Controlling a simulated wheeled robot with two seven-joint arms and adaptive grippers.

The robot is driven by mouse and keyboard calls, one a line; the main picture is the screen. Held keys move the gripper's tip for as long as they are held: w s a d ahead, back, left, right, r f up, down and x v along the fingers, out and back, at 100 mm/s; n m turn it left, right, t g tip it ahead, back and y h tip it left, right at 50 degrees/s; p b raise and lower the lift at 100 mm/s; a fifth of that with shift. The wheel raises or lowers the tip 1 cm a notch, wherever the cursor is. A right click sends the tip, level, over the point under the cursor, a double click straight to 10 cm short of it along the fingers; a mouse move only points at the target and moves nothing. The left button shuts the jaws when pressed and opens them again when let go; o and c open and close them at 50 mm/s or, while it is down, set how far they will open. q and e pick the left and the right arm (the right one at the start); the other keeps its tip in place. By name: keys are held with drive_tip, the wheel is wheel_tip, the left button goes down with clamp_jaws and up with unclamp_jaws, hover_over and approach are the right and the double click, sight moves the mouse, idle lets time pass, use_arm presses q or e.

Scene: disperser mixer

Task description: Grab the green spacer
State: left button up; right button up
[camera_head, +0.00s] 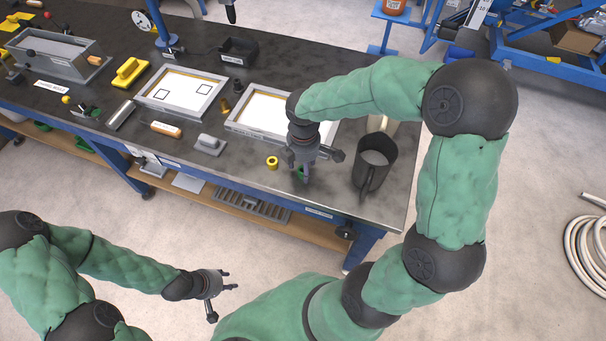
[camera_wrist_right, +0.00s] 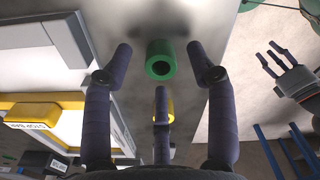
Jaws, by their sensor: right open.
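The green spacer (camera_head: 299,174) is a short tube near the front edge of the dark bench, mostly covered by my right gripper (camera_head: 304,176) in the head view. In the right wrist view the green spacer (camera_wrist_right: 160,48) shows its round hole, centred between and beyond the spread fingertips of my right gripper (camera_wrist_right: 162,60). The right fingers are open, and I see no finger closed on the spacer. My left gripper (camera_head: 225,292) is open and empty, off the bench at lower left; it also shows in the right wrist view (camera_wrist_right: 272,62).
A yellow spacer (camera_head: 272,162) stands just left of the green one. White-topped trays (camera_head: 181,94) and a grey-handled block (camera_head: 209,145) are to the left. The bench's front edge (camera_head: 330,216) is close.

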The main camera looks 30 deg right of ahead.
drive_tip(key=shift+f, duration=0.9)
drive_tip(key=shift+r, duration=0.1)
drive_tip(key=c, duration=0.9)
